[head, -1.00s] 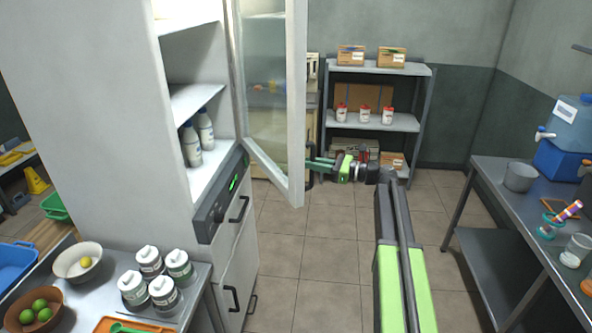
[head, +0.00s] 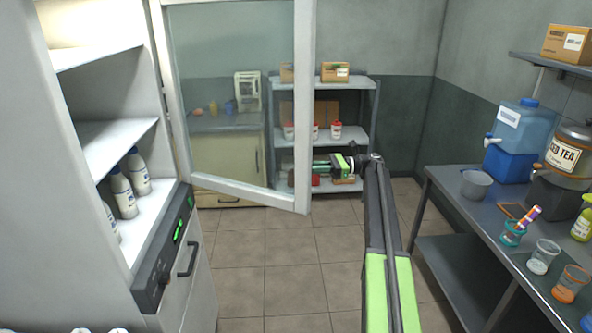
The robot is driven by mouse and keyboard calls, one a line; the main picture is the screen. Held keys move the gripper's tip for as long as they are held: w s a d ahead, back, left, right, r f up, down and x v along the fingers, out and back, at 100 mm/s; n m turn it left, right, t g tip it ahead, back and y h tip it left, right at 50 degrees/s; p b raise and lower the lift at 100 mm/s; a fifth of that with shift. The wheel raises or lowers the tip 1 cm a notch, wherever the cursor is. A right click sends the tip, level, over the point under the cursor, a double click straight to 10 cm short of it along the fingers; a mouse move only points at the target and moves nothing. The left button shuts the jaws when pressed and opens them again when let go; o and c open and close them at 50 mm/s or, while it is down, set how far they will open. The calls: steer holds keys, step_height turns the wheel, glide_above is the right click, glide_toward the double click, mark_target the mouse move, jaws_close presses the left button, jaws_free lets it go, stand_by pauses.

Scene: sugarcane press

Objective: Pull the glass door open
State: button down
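The glass door (head: 230,110) of the white cabinet stands well open, its pane in a white frame and its hinge side at the left. White bottles (head: 124,193) stand on a shelf inside the cabinet (head: 105,140). My gripper (head: 318,166) is at the door's free edge, near its lower right, with my arm reaching from below. The fingertips lie at or behind the door frame, so I cannot tell whether they are shut on a handle.
A metal table (head: 450,205) with a bucket, cups and a tea dispenser stands at the right. A shelf rack (head: 365,128) with boxes and jars stands at the back. The tiled floor (head: 290,265) between cabinet and table is clear.

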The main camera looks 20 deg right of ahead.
steer(key=shift+w, duration=0.1)
steer(key=c, duration=1.4)
jaws_free()
steer(key=shift+w+a, duration=0.15)
steer(key=shift+o, duration=0.2)
steer(key=shift+r, duration=0.1)
